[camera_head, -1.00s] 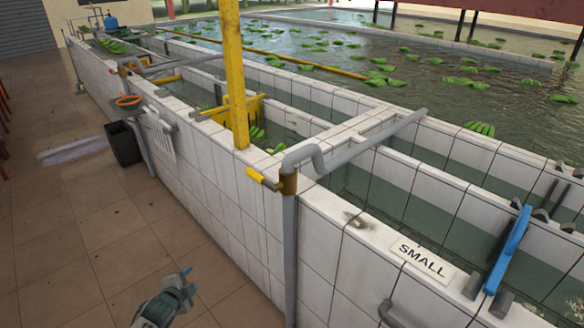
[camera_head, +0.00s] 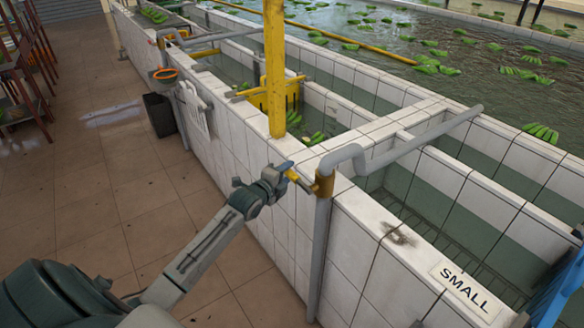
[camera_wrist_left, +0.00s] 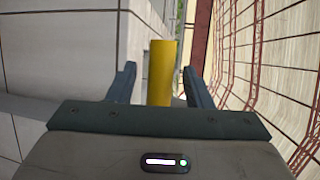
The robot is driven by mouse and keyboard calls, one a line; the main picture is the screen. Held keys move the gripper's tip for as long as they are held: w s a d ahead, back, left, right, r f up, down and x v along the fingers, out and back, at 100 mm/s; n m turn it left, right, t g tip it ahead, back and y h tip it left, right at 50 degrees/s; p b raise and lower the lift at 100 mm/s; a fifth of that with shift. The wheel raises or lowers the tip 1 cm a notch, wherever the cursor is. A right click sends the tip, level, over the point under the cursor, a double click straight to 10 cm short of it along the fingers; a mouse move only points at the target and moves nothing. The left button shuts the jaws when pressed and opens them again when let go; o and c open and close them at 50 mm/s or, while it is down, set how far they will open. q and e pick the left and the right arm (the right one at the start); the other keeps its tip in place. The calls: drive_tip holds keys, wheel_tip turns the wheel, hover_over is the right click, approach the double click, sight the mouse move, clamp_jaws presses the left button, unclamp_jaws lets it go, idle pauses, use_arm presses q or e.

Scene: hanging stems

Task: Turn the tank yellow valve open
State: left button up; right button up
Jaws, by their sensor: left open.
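The yellow valve handle (camera_head: 293,176) sticks out to the left from the brass valve body (camera_head: 324,184) on the grey pipe at the tank's edge. My left gripper (camera_head: 285,171) is at the handle's outer end in the head view. In the left wrist view the yellow handle (camera_wrist_left: 161,72) stands between the two open fingers of my left gripper (camera_wrist_left: 158,82). Gaps show on both sides of it, so the fingers look apart from it. My right gripper is not in view.
The white-tiled tank wall (camera_head: 270,215) runs beside my left arm. A yellow post (camera_head: 275,70) rises behind the gripper. The grey pipe (camera_head: 318,255) drops to the floor. A dark bin (camera_head: 160,115) stands farther back by the wall. The tiled floor (camera_head: 110,190) at left is clear.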

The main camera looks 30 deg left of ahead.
sight(291, 170)
use_arm(q)
drive_tip(key=shift+w+f, duration=0.15)
drive_tip(key=shift+w, duration=0.65)
drive_tip(key=shift+w+f, duration=0.15)
drive_tip(key=shift+w, duration=0.65)
clamp_jaws()
